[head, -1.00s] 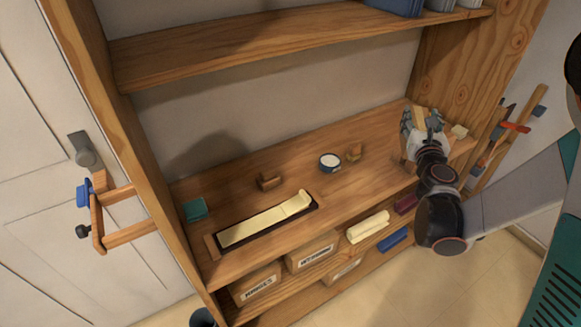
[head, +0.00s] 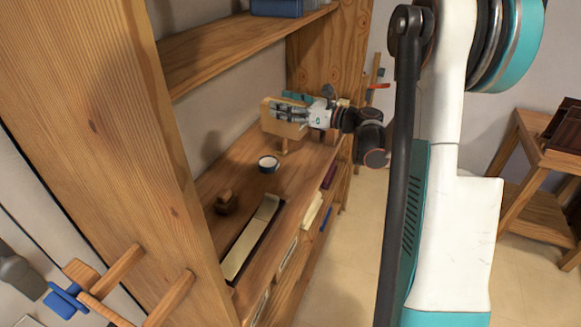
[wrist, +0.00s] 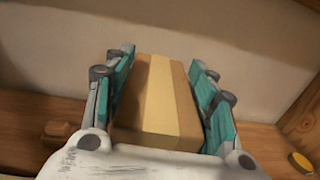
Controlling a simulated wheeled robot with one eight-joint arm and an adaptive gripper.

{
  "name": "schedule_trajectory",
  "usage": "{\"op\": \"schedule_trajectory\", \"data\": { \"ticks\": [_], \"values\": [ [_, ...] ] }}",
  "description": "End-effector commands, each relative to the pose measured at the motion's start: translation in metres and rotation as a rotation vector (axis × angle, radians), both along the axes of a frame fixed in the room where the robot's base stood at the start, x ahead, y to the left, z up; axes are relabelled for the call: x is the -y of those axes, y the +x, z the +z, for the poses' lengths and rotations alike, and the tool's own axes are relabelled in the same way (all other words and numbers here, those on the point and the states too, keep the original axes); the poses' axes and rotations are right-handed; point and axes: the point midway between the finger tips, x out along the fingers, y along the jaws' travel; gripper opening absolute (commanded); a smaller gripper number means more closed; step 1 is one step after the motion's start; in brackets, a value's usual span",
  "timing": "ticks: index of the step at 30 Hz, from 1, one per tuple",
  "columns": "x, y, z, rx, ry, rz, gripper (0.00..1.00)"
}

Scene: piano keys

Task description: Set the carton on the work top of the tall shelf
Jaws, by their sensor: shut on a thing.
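The carton (wrist: 158,100) is a brown box with a paler tape band down its middle. In the wrist view it sits between the two teal-padded fingers of my gripper (wrist: 160,85), which is shut on it. In the head view the carton (head: 283,128) shows as a tan block at my gripper (head: 290,110), over the far end of the tall shelf's work top (head: 245,165). Whether the carton's underside touches the work top cannot be told. The tall shelf (head: 125,130) is wooden, with its near side panel large at the left.
An upper board (head: 235,45) hangs above. A wooden stand (head: 535,170) is at the right.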

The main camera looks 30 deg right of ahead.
Motion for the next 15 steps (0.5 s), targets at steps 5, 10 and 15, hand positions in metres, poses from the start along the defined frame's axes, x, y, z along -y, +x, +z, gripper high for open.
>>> {"op": "schedule_trajectory", "data": {
  "ticks": [5,10,15],
  "values": [
    [0.019,-0.019,0.002,-0.001,0.000,0.056,0.20],
    [0.021,-0.021,-0.023,-0.001,0.000,0.068,0.20],
    [0.020,-0.021,-0.066,-0.001,0.000,0.068,0.20]
  ]
}}
